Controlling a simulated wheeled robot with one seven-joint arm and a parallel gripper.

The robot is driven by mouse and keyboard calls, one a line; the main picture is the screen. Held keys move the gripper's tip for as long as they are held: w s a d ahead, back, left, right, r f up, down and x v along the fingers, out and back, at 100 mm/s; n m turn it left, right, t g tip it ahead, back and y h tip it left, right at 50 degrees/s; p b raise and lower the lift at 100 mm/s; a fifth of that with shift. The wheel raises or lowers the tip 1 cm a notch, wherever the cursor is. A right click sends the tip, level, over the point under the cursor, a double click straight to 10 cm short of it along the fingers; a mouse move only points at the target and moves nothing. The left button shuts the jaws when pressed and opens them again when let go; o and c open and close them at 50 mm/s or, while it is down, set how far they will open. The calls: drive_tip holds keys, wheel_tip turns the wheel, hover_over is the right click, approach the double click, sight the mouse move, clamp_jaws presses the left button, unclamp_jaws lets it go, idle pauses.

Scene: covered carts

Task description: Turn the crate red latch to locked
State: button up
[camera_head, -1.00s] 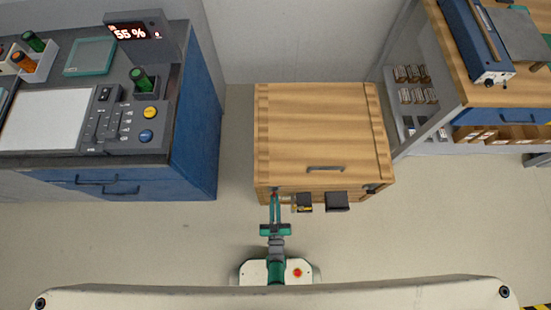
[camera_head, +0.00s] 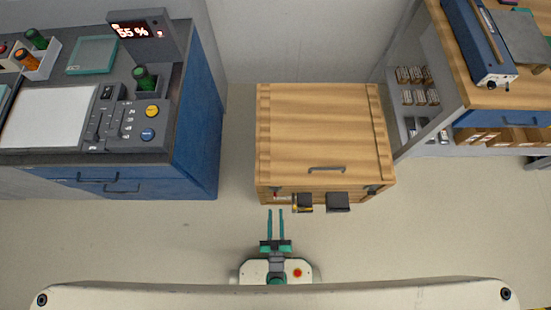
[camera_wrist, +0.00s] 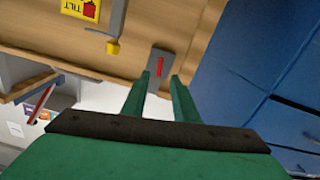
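The wooden crate (camera_head: 320,130) stands on the floor with its lid down. In the wrist view, the red latch (camera_wrist: 160,66) is a small red lever on a grey plate (camera_wrist: 163,58) on the crate's wooden front (camera_wrist: 190,45). The lever lies roughly along the plate's long side. In the head view the red latch (camera_head: 275,193) is tiny, at the crate's front left. My gripper (camera_head: 275,212) is open and empty, a little in front of it. In the wrist view my gripper's fingertips (camera_wrist: 163,80) are either side of the lever's line, apparently short of it.
Two dark boxes (camera_head: 338,202) sit on the crate's front, right of the gripper. A yellow knob (camera_wrist: 113,47) and a yellow tilt label (camera_wrist: 85,8) show nearby. A blue cabinet (camera_head: 195,120) stands left, a wooden bench (camera_head: 490,95) right. The floor before the crate is clear.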

drive_tip(key=shift+s, duration=2.1)
wheel_tip(320, 180, up, 43)
drive_tip(key=s+m+g, duration=0.2)
drive_tip(key=s, duration=0.1)
drive_tip(key=shift+a+r+g, duration=0.15)
drive_tip(key=shift+g, duration=0.15)
drive_tip(key=shift+w, duration=0.1)
